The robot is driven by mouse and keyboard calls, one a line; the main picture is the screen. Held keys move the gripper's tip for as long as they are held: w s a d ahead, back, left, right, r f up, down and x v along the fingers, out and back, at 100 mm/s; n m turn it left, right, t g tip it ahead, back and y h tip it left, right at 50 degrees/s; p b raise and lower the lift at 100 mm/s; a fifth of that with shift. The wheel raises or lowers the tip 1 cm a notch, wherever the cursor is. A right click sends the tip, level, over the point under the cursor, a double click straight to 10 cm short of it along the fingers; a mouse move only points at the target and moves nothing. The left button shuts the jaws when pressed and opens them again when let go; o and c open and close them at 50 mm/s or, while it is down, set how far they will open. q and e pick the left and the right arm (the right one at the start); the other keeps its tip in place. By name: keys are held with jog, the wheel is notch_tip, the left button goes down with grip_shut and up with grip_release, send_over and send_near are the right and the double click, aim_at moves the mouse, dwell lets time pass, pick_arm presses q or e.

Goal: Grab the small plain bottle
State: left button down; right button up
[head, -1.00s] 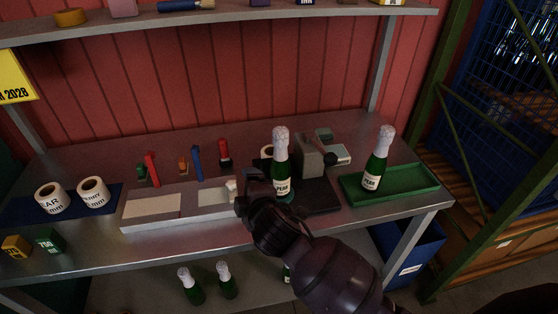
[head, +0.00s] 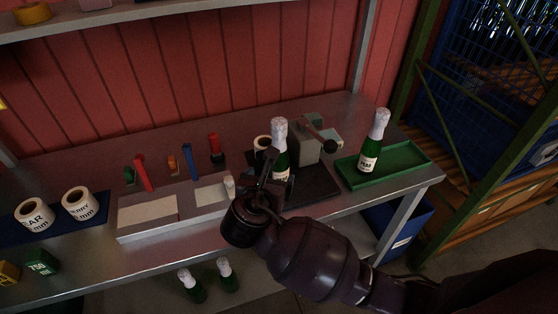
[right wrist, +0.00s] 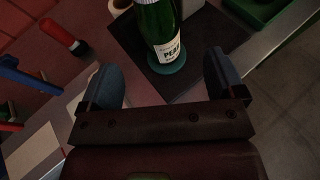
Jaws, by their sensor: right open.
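A green bottle with a white foil top and a PEAR label (head: 281,160) stands upright on the dark base at the bench's middle. The right wrist view shows its lower body (right wrist: 158,30) on a round green pad. My right gripper (head: 266,186) is open and empty in front of this bottle. Its two fingers (right wrist: 160,82) are apart, with the bottle beyond them and not between them. A similar labelled bottle (head: 371,150) stands in the green tray (head: 412,158). Two foil-topped bottles (head: 191,286) (head: 227,276) stand on the lower shelf. My left gripper is not in view.
A grey lever device (head: 308,148) stands right behind the middle bottle. A grey tray block (head: 150,212) lies left of my gripper, with coloured tools behind it. Label rolls (head: 78,204) sit on a blue mat at left. A blue bin (head: 408,232) is below right.

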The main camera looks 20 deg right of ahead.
aim_at(276, 166)
jog(key=x, duration=1)
jog(key=shift+w+p, duration=0.15)
jog(key=shift+p, duration=0.15)
jog(key=c, duration=1.2)
jog(key=shift+c, duration=1)
jog(key=shift+r, duration=0.1)
